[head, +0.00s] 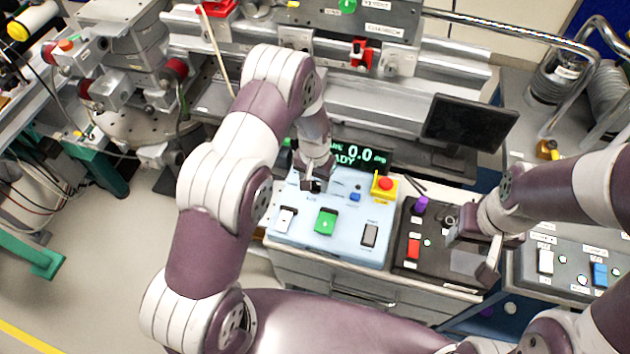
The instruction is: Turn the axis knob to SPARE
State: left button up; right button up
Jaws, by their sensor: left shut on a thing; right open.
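The light blue control panel (345,228) lies on the cabinet below the centre. My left gripper (311,184) points down at the panel's upper left. It is shut on a small dark thing there, which fits the axis knob, mostly hidden by the fingers. I cannot read the knob's pointer or the labels around it, SPARE included. A display (362,156) with green digits "0.0" stands behind the panel, partly covered by my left wrist. My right gripper (478,258) is open above the dark panel to the right.
The blue panel also carries a white switch (285,219), a green switch (325,222), a grey rocker (370,235), a blue button (355,196) and a red emergency button (384,184). The dark panel (417,270) has a purple knob (421,204). A black monitor (470,122) stands behind.

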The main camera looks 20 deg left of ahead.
aim_at(315, 184)
pick_arm(q)
jog(key=shift+w+r+m, duration=0.1)
jog(key=shift+m, duration=0.3)
jog(key=o, duration=0.9)
jog(key=shift+o, duration=0.8)
jog(key=shift+r, duration=0.35)
notch_tip(315, 184, up, 12)
jog(key=b, duration=0.2)
